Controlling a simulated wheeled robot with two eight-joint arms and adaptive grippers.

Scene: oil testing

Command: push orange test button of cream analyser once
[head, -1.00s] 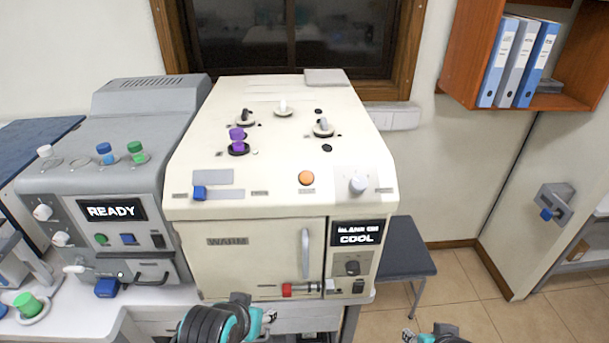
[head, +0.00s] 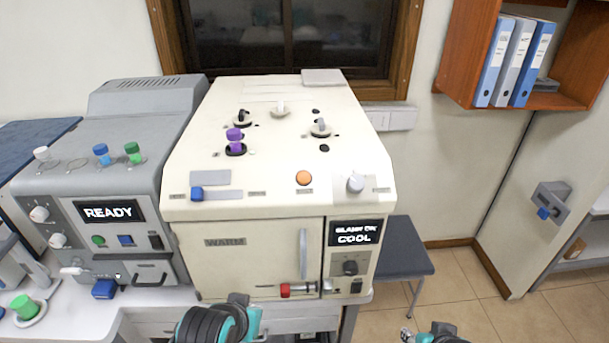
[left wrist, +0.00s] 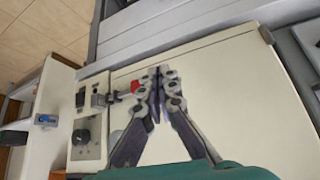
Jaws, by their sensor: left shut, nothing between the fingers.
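The cream analyser (head: 270,205) stands in the middle of the head view. Its round orange test button (head: 304,178) is on the sloping top panel near the front edge, with nothing over it. The display (head: 354,233) ends in the word COOL. My left gripper shows in the left wrist view (left wrist: 160,75); its fingers are shut with nothing between them, in front of the analyser's front door.
A grey machine (head: 100,200) reading READY stands close on the left.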

